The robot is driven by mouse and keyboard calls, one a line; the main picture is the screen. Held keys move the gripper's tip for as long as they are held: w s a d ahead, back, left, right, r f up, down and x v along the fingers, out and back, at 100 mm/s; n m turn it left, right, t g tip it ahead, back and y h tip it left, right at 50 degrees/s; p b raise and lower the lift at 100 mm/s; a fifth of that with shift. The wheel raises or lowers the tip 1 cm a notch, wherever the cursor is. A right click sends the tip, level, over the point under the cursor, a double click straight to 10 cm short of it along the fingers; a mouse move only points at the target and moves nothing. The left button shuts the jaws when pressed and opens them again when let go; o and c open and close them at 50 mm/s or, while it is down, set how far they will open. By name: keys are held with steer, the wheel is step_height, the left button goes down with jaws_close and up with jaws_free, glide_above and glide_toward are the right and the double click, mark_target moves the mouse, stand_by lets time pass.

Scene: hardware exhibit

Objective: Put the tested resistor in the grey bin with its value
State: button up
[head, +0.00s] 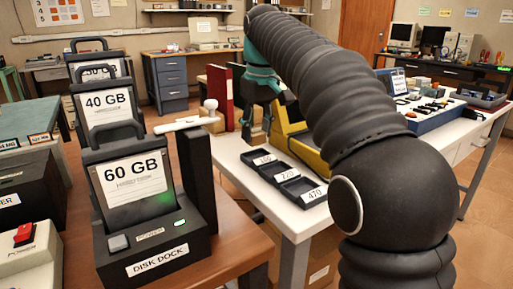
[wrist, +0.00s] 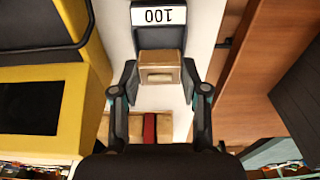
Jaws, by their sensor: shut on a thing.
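My gripper (wrist: 160,76) is shut on a tan block (wrist: 158,75), which I take to be the resistor. One fingertip lies on each side of it; no colour bands can be made out. The block is beside the near edge of the dark grey bin labelled 100 (wrist: 160,40), overlapping it in the wrist view; its height above the table is unclear. The 220 bin (head: 279,168) and 470 bin (head: 302,184) follow toward the viewer.
A yellow instrument (head: 313,150) stands close to the right of the bins. A red binder (head: 219,88) stands behind my gripper. The disk dock (head: 155,250) is on the brown desk at the left. White table (head: 235,165) is bare left of the bins.

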mark_target(257, 144)
steer(key=shift+f+b, duration=0.55)
steer(key=shift+f, duration=1.4)
steer(key=shift+f, duration=0.2)
steer(key=o, duration=1.1)
steer(key=r+p, duration=0.1)
steer(key=r, duration=0.3)
steer(key=s+r+p, duration=0.1)
steer(key=r, duration=0.3)
steer(key=r+p, duration=0.2)
steer(key=r, duration=0.2)
steer(key=shift+s+d+r, duration=0.15)
steer(key=shift+d, duration=0.25)
